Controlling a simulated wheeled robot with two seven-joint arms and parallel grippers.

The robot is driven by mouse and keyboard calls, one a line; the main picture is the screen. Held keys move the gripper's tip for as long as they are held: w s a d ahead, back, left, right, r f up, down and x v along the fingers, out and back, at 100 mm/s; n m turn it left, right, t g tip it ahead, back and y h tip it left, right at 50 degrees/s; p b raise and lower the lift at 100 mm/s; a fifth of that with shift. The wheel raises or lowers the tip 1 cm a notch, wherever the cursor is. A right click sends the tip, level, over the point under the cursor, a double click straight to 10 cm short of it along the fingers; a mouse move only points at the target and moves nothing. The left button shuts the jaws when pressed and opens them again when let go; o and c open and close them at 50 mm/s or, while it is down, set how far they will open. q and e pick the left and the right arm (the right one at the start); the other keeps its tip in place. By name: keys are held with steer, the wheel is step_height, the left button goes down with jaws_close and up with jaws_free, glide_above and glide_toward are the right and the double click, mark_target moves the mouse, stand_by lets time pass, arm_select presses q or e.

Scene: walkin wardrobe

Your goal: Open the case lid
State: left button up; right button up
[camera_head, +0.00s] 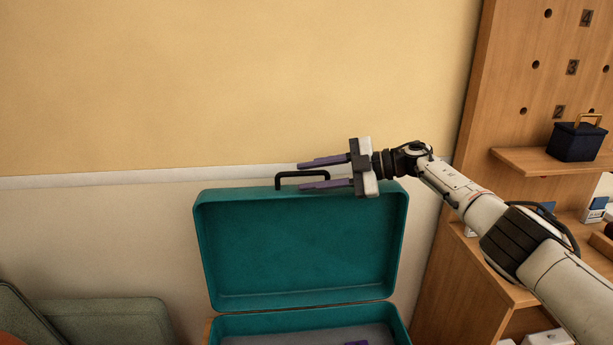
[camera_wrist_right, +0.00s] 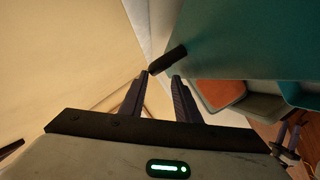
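The teal case (camera_head: 300,245) stands with its lid raised nearly upright, and its inside faces me. The black handle (camera_head: 302,173) sits on the lid's top edge. My right gripper (camera_head: 312,174) is open at that edge, its two purple fingers apart and pointing left. In the right wrist view the handle (camera_wrist_right: 168,60) shows just beyond the open fingertips (camera_wrist_right: 160,76); I cannot tell whether they touch it. The case's lower half (camera_head: 300,322) shows only in part, with a grey lining and a small purple thing (camera_head: 357,343).
A cream and yellow wall (camera_head: 250,90) stands behind the lid. A wooden shelf unit (camera_head: 540,165) at right holds a dark blue box (camera_head: 576,141) with a gold handle.

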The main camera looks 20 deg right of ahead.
steer(key=v, duration=0.9)
